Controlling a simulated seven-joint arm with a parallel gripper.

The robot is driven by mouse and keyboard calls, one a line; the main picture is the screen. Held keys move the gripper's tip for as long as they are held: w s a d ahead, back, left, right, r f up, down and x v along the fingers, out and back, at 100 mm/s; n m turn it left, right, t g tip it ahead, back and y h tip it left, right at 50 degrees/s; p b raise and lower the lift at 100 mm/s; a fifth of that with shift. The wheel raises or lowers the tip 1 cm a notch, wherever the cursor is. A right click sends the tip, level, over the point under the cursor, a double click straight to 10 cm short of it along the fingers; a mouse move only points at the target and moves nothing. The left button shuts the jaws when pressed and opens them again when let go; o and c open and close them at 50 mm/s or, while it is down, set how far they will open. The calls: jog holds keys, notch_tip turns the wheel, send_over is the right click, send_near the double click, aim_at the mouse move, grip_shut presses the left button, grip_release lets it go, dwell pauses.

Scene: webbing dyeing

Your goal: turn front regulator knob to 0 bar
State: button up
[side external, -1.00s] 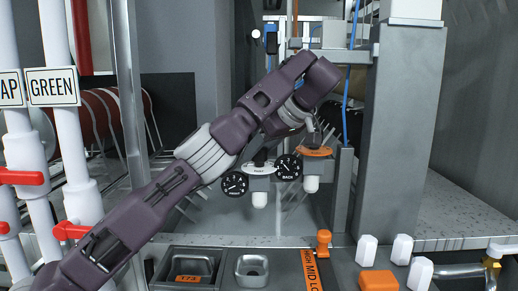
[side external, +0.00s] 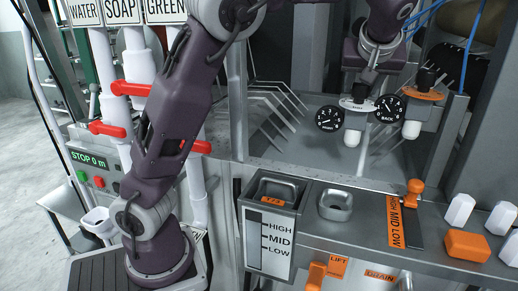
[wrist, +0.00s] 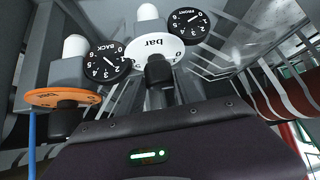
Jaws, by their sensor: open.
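The front regulator has a white dial disc (side external: 356,104) with a black knob (side external: 362,90) on top and a white bowl below. Its round black gauge, marked FRONT (side external: 329,118), hangs to its left; I cannot read its needle surely. My gripper (side external: 368,77) is open, just above and close to this knob; I cannot tell whether it touches. In the wrist view the front knob (wrist: 158,72) and white dial marked "bar" (wrist: 150,46) show beyond my gripper's dark housing. The front gauge (wrist: 188,29) is there too.
The back regulator, with an orange disc (side external: 424,94), black knob (side external: 426,77) and BACK gauge (side external: 390,109), stands close on the right. A grey post and blue hose are beyond it. A steel counter (side external: 340,235) with a basin and orange lever (side external: 413,190) lies in front.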

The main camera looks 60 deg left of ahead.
aim_at(363, 84)
jog(key=m+t+h, duration=0.2)
jog(key=m, duration=0.2)
jog(key=shift+s+a, duration=0.1)
jog(key=shift+m+h, duration=0.3)
jog(key=shift+h, duration=0.1)
jog(key=v, duration=0.5)
jog(key=shift+s+d+r, duration=0.2)
jog(key=shift+d+r, duration=0.05)
jog(key=shift+d, duration=0.1)
jog(key=s+d+f+m+h, duration=0.1)
jog(key=s+f, duration=0.3)
jog(key=s, duration=0.6)
jog(key=s+d+f+m+g+h, duration=0.1)
jog(key=s+f, duration=0.4)
jog(key=s, duration=0.5)
jog(key=s+d+f+m+h, duration=0.2)
jog(key=s+d+f+m, duration=0.2)
jog(key=s, duration=0.6)
jog(key=shift+d+f+g, duration=0.4)
jog(key=shift+d+f, duration=0.2)
jog(key=shift+f, duration=0.1)
